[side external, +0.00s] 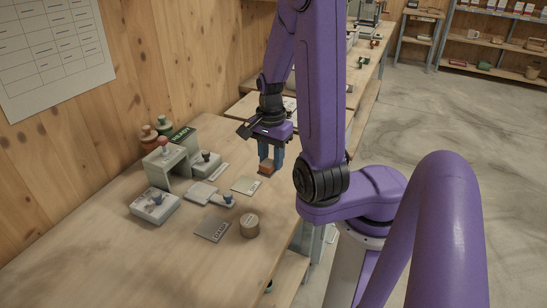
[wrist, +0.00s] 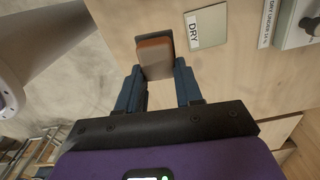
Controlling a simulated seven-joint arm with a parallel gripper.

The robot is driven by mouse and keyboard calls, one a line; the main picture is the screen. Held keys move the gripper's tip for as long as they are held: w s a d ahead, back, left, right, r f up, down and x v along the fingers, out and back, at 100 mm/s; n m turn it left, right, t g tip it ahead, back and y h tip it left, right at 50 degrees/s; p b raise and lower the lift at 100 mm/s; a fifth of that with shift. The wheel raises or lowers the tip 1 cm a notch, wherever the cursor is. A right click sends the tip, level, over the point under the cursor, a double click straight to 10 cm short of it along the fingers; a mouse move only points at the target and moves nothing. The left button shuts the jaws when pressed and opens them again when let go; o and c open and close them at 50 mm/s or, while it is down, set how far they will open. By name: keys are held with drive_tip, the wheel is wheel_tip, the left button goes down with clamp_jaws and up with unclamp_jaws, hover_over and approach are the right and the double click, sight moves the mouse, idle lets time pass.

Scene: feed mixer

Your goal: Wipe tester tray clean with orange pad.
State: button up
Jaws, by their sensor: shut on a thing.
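My gripper (side external: 268,163) is shut on the orange pad (side external: 266,168), above the right edge of the bench. In the wrist view, the pad (wrist: 155,58) sits between my blue fingertips (wrist: 157,78), with an orange-brown edge and a greyish-tan face. A small pale grey square tray (side external: 200,193) lies on the bench, left of my gripper; it may be the tester tray, but I cannot tell for sure. A small pale unit with a blue-grey knob (side external: 226,200) stands beside it. Any dirt on the tray is too small to see.
A flat DRY plate (side external: 246,185) lies near my gripper and shows in the wrist view (wrist: 206,27). A dark labelled plate (side external: 212,229) and a round tin (side external: 249,226) lie in front. The front bench is clear.

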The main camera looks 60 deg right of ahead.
sight(198, 196)
drive_tip(key=w+a+f, duration=0.1)
drive_tip(key=w+a, duration=0.2)
drive_tip(key=w, duration=1.5)
drive_tip(key=shift+a+f, duration=0.2)
drive_tip(key=shift+f, duration=3.3)
drive_tip(key=shift+a+f, duration=0.25)
drive_tip(key=shift+a, duration=0.25)
drive_tip(key=shift+a+f, duration=0.25)
drive_tip(key=shift+a, duration=0.2)
drive_tip(key=shift+c, duration=0.3)
drive_tip(key=shift+a, duration=2.25)
drive_tip(key=shift+d, duration=3.2)
wheel_tip(198, 196, up, 8)
